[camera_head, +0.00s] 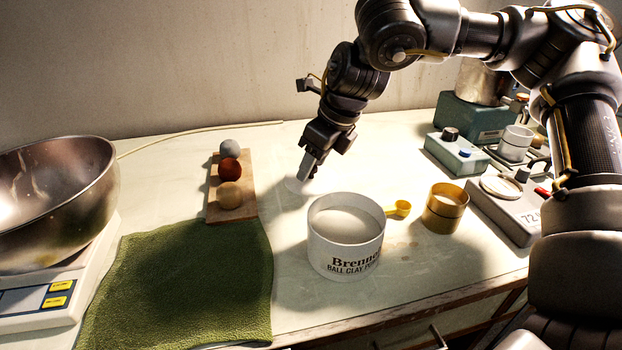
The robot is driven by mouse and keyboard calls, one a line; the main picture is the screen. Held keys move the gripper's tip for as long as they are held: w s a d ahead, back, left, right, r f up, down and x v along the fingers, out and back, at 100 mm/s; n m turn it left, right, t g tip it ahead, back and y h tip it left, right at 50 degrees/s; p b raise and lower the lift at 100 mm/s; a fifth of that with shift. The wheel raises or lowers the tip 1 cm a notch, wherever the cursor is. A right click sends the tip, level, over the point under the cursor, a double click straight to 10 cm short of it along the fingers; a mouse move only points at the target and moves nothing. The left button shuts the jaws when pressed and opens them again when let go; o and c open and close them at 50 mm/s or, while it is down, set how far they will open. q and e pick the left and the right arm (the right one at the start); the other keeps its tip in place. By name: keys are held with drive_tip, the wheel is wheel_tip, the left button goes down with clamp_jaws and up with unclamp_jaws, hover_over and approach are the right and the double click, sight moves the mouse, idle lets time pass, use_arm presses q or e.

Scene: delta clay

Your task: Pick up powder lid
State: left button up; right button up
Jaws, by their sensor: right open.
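A white, round, flat piece, which looks like the powder lid (296,188), lies on the table behind the powder tub, partly hidden by my right gripper. The white tub (345,255), marked "Ball Clay", stands open and holds pale powder. My right gripper (307,174) points down at the lid, with its fingertips at or just above it. I cannot tell whether they touch it. The gripper is open. My left gripper is not in view.
A wooden board (246,190) with three clay balls lies left of the lid. A green cloth (180,290) and a steel bowl (60,200) on a scale are further left. A yellow scoop (400,208) and yellow container (444,212) stand right of the tub, with instruments beyond.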

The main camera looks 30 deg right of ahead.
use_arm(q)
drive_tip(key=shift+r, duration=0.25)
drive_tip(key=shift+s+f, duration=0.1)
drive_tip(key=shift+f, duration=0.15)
use_arm(e)
drive_tip(key=c, duration=1)
drive_tip(key=shift+r, duration=0.5)
drive_tip(key=r, duration=0.3)
drive_tip(key=shift+s+a+p, duration=0.2)
drive_tip(key=shift+a+p, duration=0.05)
drive_tip(key=shift+p, duration=0.05)
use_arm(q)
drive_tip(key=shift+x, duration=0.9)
use_arm(e)
drive_tip(key=s+a+r, duration=0.2)
drive_tip(key=s+r, duration=0.1)
drive_tip(key=s, duration=0.1)
drive_tip(key=s+a+r, duration=0.2)
drive_tip(key=s+r, duration=0.1)
drive_tip(key=s, duration=0.1)
drive_tip(key=s+a+r, duration=0.2)
drive_tip(key=s+r, duration=0.1)
drive_tip(key=shift+s+a, duration=0.25)
drive_tip(key=shift+s, duration=0.15)
